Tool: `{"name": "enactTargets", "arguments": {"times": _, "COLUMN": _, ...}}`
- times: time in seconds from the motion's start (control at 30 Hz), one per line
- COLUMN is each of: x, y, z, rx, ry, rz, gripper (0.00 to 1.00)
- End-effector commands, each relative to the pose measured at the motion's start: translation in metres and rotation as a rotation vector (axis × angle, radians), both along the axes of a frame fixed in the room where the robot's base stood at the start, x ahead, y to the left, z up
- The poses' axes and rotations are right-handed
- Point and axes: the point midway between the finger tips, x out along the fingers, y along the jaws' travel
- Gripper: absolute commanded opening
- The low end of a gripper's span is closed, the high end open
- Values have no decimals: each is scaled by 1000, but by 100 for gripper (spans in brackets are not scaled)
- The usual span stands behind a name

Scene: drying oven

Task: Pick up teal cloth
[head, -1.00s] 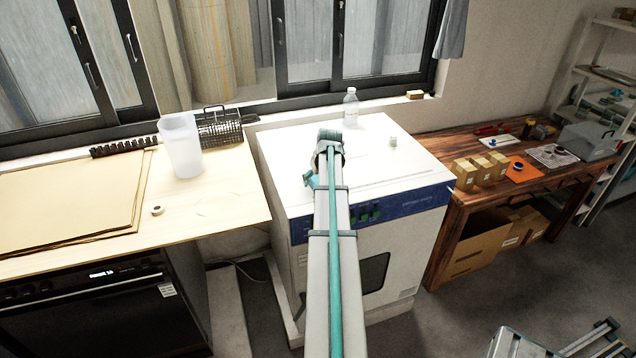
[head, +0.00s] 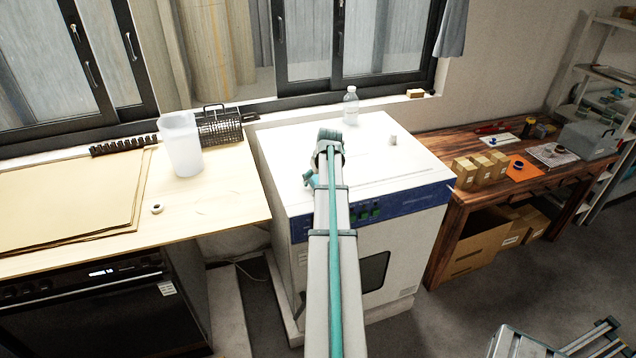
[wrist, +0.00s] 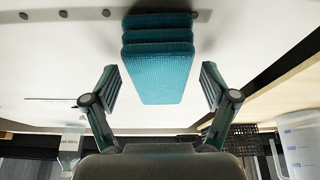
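The teal cloth (wrist: 158,62) is a folded, layered stack with a ribbed weave, at the top middle of the wrist view. It lies on or just over the white top of the oven; the exact contact cannot be told. My gripper (wrist: 159,78) is open, with one finger to each side of the cloth and a gap on both sides. The fingers do not touch it. In the head view my arm covers this spot, and a small teal patch shows left of the arm; I cannot tell whether it is cloth or gripper.
The white drying oven (head: 400,160) carries a clear bottle (head: 350,106) at its back and a small grey knob (head: 393,140). Left is a wooden counter (head: 215,205) with a translucent beaker (head: 182,148) and a black wire basket (head: 220,125). Right is a wooden bench (head: 440,150) with small boxes.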

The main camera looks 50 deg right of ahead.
Motion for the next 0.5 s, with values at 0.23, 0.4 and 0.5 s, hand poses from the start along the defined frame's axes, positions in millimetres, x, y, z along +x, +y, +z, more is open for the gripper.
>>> {"name": "enactTargets", "arguments": {"times": 0.23, "x": 0, "y": 0, "z": 0, "rx": 0, "ry": 0, "rz": 0, "gripper": 42}}
{"name": "enactTargets", "arguments": {"times": 0.4, "x": 0, "y": 0, "z": 0, "rx": 0, "ry": 0, "rz": 0, "gripper": 21}}
{"name": "enactTargets", "arguments": {"times": 0.5, "x": 0, "y": 0, "z": 0, "rx": 0, "ry": 0, "rz": 0, "gripper": 21}}
